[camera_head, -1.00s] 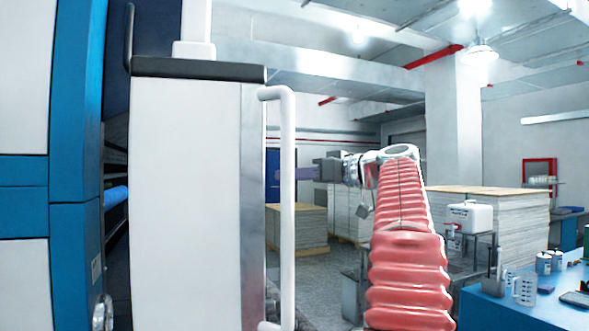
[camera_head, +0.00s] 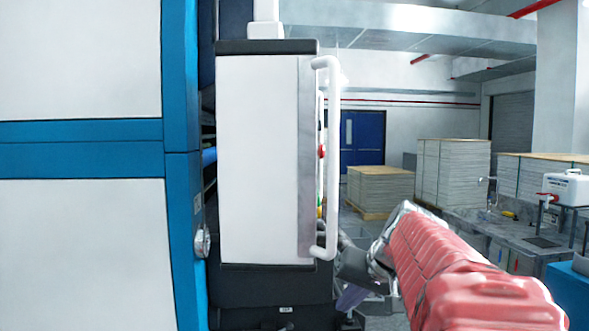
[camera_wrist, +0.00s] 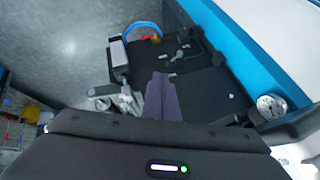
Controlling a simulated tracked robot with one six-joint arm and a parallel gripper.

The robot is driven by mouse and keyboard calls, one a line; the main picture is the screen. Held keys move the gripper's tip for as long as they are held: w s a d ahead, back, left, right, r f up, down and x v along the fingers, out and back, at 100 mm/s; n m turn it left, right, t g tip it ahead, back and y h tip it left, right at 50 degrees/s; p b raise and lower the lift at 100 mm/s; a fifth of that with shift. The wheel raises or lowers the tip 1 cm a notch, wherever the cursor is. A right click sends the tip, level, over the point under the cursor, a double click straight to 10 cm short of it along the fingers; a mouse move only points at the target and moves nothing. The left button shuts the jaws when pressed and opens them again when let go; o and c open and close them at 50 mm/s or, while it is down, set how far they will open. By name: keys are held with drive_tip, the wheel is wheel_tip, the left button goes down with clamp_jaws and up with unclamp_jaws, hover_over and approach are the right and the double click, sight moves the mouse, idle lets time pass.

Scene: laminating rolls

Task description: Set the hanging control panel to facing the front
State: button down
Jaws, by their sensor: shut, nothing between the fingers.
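The hanging control panel (camera_head: 262,155) is a pale box with a black top edge, hung from a white post (camera_head: 265,15). Its broad plain side faces my body camera. Its narrow right edge carries a white bar handle (camera_head: 333,160), with red and yellow-green bits of controls just showing beside it, so the control face seems turned right. My gripper (camera_head: 350,298) is low, just right of and below the panel's lower right corner, partly hidden by my arm. In the wrist view my purple fingers (camera_wrist: 162,98) are shut and empty above dark machine parts.
The blue and white machine (camera_head: 80,150) fills the left. A round gauge (camera_wrist: 270,103) shows at the right of the wrist view. Paper stacks (camera_head: 378,190) stand behind, and a bench with a white canister (camera_head: 567,188) is at the right. Floor shows between panel and stacks.

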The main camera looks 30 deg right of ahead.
drive_tip(key=s+a+f+n, duration=0.2)
drive_tip(key=s+a+f, duration=0.2)
drive_tip(key=a, duration=0.5)
drive_tip(key=s+a+f+n+g, duration=0.1)
drive_tip(key=s+a+f+n, duration=0.2)
drive_tip(key=a, duration=0.6)
drive_tip(key=s+a+f+n, duration=0.3)
drive_tip(key=s+a+f, duration=0.3)
drive_tip(key=s+a, duration=0.1)
drive_tip(key=shift+s+a+f+g, duration=0.25)
drive_tip(key=shift+s+a+g, duration=0.15)
drive_tip(key=shift+a, duration=0.5)
